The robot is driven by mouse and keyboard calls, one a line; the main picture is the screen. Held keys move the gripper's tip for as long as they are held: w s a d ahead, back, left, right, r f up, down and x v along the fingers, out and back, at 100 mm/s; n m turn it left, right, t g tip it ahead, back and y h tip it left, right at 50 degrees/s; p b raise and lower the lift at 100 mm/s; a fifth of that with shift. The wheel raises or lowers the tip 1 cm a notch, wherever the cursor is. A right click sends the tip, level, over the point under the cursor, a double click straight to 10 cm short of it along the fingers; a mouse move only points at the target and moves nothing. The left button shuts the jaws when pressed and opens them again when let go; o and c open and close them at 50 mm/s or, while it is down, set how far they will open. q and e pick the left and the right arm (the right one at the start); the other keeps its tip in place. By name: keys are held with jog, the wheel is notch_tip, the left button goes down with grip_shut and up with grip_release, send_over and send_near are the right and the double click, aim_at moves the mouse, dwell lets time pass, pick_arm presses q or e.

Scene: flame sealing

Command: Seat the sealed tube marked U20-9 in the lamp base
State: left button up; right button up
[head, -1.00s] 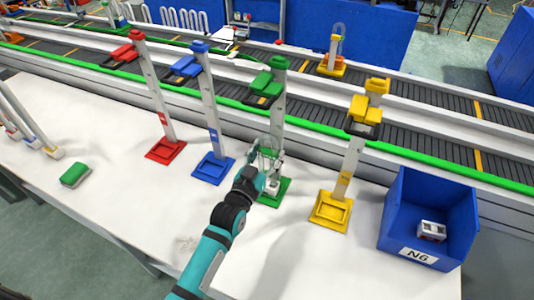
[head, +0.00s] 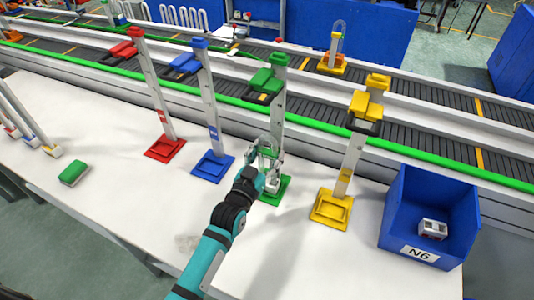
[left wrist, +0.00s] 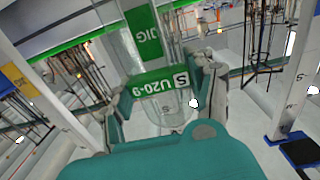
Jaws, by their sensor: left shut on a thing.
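The clear tube marked U20-9 (left wrist: 160,88) shows in the left wrist view with a green label band, its lettering upside down. My left gripper (left wrist: 165,105) is shut on it, with a finger on each side. In the head view my left gripper (head: 268,160) is in front of the post of the green stand (head: 277,126), above its green foot (head: 285,188). The tube is small and partly hidden by the fingers there. I cannot tell which item is the lamp base, or whether the tube touches the stand. My right gripper is out of view.
Red (head: 165,148), blue (head: 213,168) and yellow (head: 331,208) stands rise from the white table (head: 120,205). A blue bin marked N6 (head: 408,249) holds a small grey-and-red item. A green block (head: 74,173) lies at left. The conveyor (head: 410,130) runs behind.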

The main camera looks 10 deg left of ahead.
pick_arm(q)
jog(key=shift+f, duration=0.35)
dwell(0.3)
jog(key=o, duration=1.2)
jog(key=shift+o, duration=0.2)
jog(key=s+a, duration=0.2)
jog(key=s, duration=0.9)
jog(key=shift+s+a, duration=0.2)
jog(key=shift+s, duration=0.2)
